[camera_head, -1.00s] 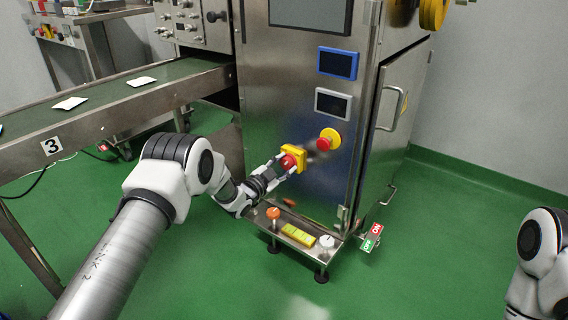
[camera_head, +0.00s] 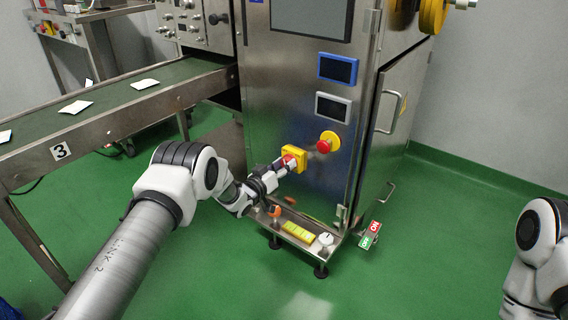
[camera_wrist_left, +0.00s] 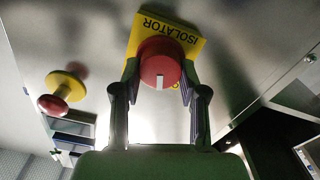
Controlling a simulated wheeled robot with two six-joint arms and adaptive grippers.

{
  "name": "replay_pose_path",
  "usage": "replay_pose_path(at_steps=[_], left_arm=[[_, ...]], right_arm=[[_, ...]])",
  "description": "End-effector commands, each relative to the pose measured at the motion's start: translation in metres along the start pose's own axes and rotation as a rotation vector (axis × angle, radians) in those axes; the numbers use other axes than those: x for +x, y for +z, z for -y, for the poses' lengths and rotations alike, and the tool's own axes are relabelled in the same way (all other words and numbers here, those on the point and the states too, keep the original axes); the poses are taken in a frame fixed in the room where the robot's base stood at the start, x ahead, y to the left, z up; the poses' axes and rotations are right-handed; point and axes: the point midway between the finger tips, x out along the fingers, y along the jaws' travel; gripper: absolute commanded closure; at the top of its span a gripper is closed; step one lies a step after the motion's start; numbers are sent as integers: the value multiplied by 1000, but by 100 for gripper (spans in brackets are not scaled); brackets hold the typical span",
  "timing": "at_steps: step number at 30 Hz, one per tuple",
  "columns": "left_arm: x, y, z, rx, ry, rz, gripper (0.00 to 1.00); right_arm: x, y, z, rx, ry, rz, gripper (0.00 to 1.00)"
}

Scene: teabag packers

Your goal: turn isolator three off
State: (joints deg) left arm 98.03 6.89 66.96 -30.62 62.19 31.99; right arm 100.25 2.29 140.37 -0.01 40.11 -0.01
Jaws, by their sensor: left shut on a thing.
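The isolator is a red rotary knob (camera_wrist_left: 160,66) on a yellow plate (camera_wrist_left: 186,38) lettered "ISOLATOR", on the steel front of the machine. In the head view the yellow plate (camera_head: 294,152) shows behind my left gripper (camera_head: 284,165). My left gripper (camera_wrist_left: 160,92) is shut on the red knob, one finger at each side. A white mark shows on the knob's face. My right gripper is out of view; only part of my right arm shows at the right edge.
A red emergency button on a yellow base (camera_head: 328,142) sits right of the isolator. Below is a small steel shelf (camera_head: 292,239) with an orange knob and a white dial. A conveyor (camera_head: 110,108) carrying white packets runs to the left. Green floor at right is clear.

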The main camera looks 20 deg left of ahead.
Motion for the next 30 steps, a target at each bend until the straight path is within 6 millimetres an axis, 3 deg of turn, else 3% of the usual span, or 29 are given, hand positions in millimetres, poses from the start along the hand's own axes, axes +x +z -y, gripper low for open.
replay_pose_path(at_steps=[15, 30], left_arm=[[0, 0, 2, -398, 0, 0, 93], [0, 0, 3, -495, 0, -1, 93]], right_arm=[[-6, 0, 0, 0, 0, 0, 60], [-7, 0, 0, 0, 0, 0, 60]])
